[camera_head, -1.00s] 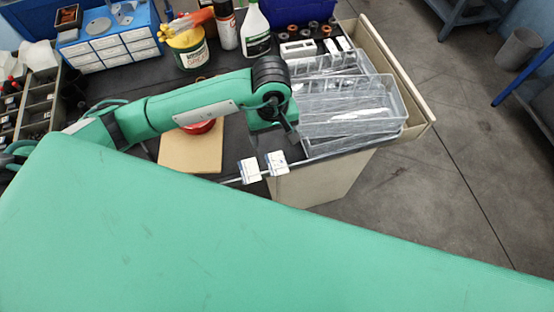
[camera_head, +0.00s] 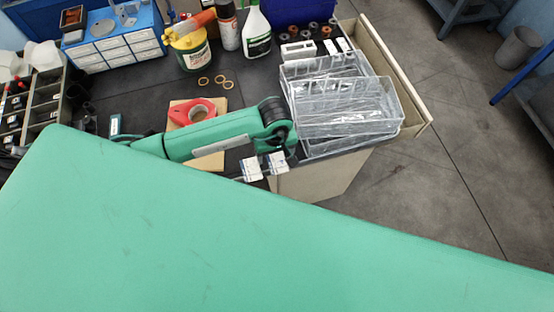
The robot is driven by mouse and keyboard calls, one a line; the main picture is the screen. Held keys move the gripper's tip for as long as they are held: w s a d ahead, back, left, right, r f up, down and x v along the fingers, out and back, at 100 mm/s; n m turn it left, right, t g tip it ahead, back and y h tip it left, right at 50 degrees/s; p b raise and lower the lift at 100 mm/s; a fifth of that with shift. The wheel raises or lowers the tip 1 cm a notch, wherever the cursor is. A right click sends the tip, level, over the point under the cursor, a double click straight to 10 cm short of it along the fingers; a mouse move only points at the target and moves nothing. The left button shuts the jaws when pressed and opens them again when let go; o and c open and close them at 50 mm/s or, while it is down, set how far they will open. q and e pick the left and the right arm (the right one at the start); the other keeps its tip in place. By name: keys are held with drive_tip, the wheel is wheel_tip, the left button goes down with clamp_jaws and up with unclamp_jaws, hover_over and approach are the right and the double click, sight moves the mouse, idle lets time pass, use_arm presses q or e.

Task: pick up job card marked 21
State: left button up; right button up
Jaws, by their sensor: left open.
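Two small white cards hang side by side at the bench's front edge: a left card (camera_head: 251,169) and a right card (camera_head: 278,163). Their markings are too small to read, so I cannot tell which one is 21. My left gripper (camera_head: 287,152) is at the end of the green arm, just behind and above the right card. It is open, its fingers are mostly hidden by the wrist, and I cannot tell whether they touch the card. My right gripper is out of view.
Clear plastic trays (camera_head: 345,105) are stacked to the right of my left gripper. A tub (camera_head: 190,50) and a spray bottle (camera_head: 257,32) stand behind.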

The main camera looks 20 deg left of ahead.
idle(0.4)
use_arm(q)
drive_tip(key=c, duration=1)
drive_tip(key=shift+c, duration=0.2)
